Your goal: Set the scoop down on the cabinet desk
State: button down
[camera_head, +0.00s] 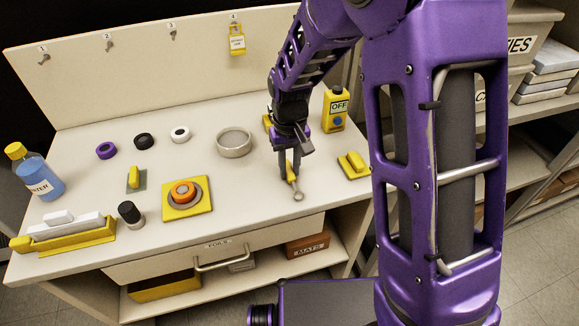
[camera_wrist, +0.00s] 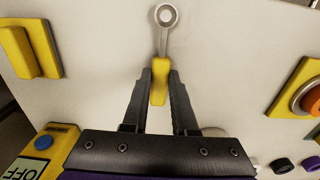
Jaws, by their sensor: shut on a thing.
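The scoop (camera_head: 295,188) has a yellow handle and a small round metal bowl. My gripper (camera_head: 289,174) is shut on its yellow handle, over the right part of the cabinet desk (camera_head: 240,190). In the wrist view the scoop (camera_wrist: 163,45) points away from my gripper (camera_wrist: 160,82), with its bowl at the top edge and the handle between the two fingertips. The scoop is at or just above the desk surface; I cannot tell if it touches.
A metal dish (camera_head: 234,143) stands left of my gripper. A yellow OFF box (camera_head: 335,109) and a yellow-handled block (camera_head: 353,165) are to the right. An orange button on a yellow plate (camera_head: 186,196) is further left. The desk around the scoop is clear.

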aim_at(289, 171)
jog(key=shift+f, duration=0.2)
jog(key=c, duration=0.7)
grip_release()
notch_tip(289, 171, up, 12)
jog(key=p, duration=0.2)
jog(key=shift+r, duration=0.25)
